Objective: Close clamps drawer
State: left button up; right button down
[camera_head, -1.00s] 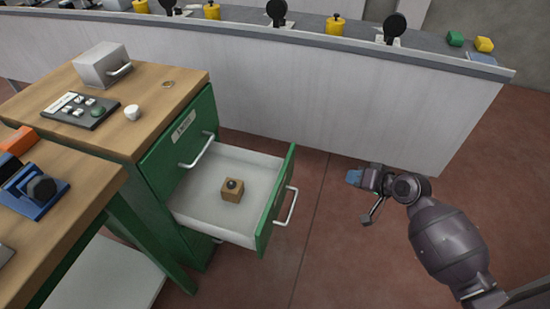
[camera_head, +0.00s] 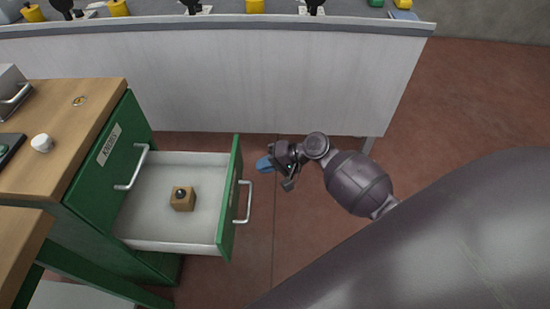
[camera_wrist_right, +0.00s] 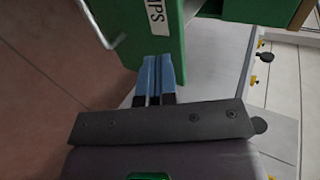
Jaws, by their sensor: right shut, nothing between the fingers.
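The clamps drawer (camera_head: 228,225) is pulled out of the green cabinet, with its green front and silver handle (camera_head: 246,203) facing right. Its white inside (camera_head: 150,215) holds a small wooden block with a dark knob (camera_head: 182,198). My right gripper (camera_head: 264,164) is shut and empty, its blue fingers just right of the drawer front near its far end. In the right wrist view the shut fingers (camera_wrist_right: 157,72) point at the green drawer front (camera_wrist_right: 150,25), beside a label whose end reads "MPS". Contact cannot be told. My left gripper is not seen.
A closed drawer front labelled KNOBS (camera_head: 110,145) is above the open one. A wooden worktop (camera_head: 80,120) lies at left. A long pale counter (camera_head: 250,80) runs behind. Reddish floor (camera_head: 450,100) is free at right.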

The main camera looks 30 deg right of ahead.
aim_at(233, 170)
jog(key=w+a, duration=0.1)
jog(key=w+a+f, duration=0.1)
jog(key=a, duration=0.1)
jog(key=w+a, duration=0.1)
jog(key=shift+w+a+f+b, duration=0.1)
jog(key=shift+a+f+b, duration=0.15)
jog(key=shift+a+b, duration=0.1)
jog(key=shift+w+a, duration=0.2)
jog(key=shift+a, duration=0.1)
jog(key=shift+w+a, duration=0.15)
jog(key=shift+a, duration=0.1)
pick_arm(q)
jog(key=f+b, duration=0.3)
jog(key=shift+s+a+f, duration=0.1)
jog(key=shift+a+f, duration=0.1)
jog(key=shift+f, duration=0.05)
pick_arm(e)
jog(key=w+a, duration=0.6)
jog(key=a, duration=0.4)
jog(key=w+a, duration=0.7)
jog(key=a, duration=0.2)
jog(key=shift+w+a, duration=0.2)
jog(key=shift+a, duration=0.2)
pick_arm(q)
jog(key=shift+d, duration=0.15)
